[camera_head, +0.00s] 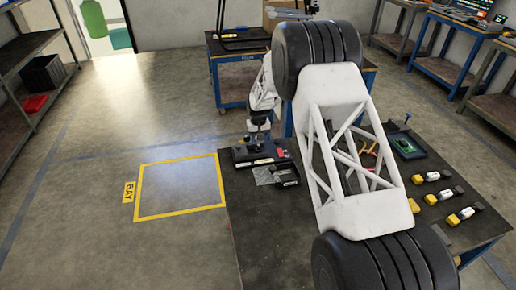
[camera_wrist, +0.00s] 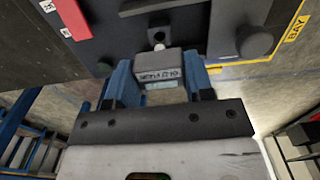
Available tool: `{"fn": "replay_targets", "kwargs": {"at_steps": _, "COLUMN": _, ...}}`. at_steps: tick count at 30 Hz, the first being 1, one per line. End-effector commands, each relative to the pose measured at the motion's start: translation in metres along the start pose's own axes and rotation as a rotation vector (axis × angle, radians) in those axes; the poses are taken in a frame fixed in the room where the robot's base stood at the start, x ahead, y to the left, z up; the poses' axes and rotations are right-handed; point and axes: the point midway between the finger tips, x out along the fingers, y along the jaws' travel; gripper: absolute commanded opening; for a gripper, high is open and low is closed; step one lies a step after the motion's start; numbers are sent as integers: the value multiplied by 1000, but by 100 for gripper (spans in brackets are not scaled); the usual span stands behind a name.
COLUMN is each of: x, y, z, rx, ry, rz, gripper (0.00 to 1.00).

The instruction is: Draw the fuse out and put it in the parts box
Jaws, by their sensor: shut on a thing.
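My gripper (camera_head: 258,139) is low over a dark block (camera_head: 250,155) near the far left edge of the workbench. In the wrist view my gripper's blue fingers (camera_wrist: 160,82) are shut on a grey fuse (camera_wrist: 158,64) with printed lettering on its side. The dark block (camera_wrist: 185,28) lies just beyond the fuse, with a light round part at the fuse's far end. I cannot tell whether the fuse is still seated in it.
A grey sheet (camera_head: 264,175) lies left of the small box. The bench's front left is clear.

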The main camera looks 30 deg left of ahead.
Motion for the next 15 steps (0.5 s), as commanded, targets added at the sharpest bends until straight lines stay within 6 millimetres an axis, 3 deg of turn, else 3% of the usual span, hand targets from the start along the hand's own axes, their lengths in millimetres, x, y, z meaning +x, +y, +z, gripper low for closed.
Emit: {"fn": "replay_targets", "kwargs": {"at_steps": 15, "x": -15, "y": 0, "z": 0, "rx": 0, "ry": 1, "rz": 0, "gripper": 10}}
